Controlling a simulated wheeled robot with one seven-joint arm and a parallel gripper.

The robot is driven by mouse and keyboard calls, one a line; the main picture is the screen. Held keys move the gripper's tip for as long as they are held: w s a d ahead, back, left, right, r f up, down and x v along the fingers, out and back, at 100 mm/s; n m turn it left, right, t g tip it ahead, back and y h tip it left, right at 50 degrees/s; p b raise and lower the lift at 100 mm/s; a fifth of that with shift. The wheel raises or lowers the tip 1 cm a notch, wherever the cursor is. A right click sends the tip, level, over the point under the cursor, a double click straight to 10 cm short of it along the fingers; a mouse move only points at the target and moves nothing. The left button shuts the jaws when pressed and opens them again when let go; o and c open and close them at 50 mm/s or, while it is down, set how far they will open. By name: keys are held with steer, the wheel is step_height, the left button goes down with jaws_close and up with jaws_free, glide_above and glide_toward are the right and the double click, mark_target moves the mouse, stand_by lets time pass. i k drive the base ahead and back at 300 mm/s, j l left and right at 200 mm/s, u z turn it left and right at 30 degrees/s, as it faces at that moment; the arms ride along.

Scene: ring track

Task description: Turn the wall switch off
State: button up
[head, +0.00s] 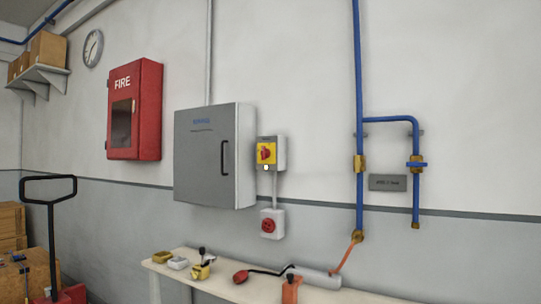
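A grey switch box with a yellow plate and a red rotary knob (266,153) is mounted on the wall just right of the grey cabinet. A small pale round spot (266,168) shows at its lower edge. Below it, joined by a thin conduit (274,186), is a pale box with a round red knob (268,225). Both are small in view, and I cannot read their on or off marks. I cannot tell which of the two is the wall switch. My gripper is not in view.
A grey cabinet (205,155) and a red fire box (135,110) hang to the left. Blue pipes (359,110) with brass valves run at right. A pale bench (215,285) with tools stands below the switches. A pallet-truck handle (49,190) rises at lower left.

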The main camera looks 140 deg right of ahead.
mark_target(265, 153)
steer(key=k+z, duration=0.15)
steer(key=z, duration=4.9)
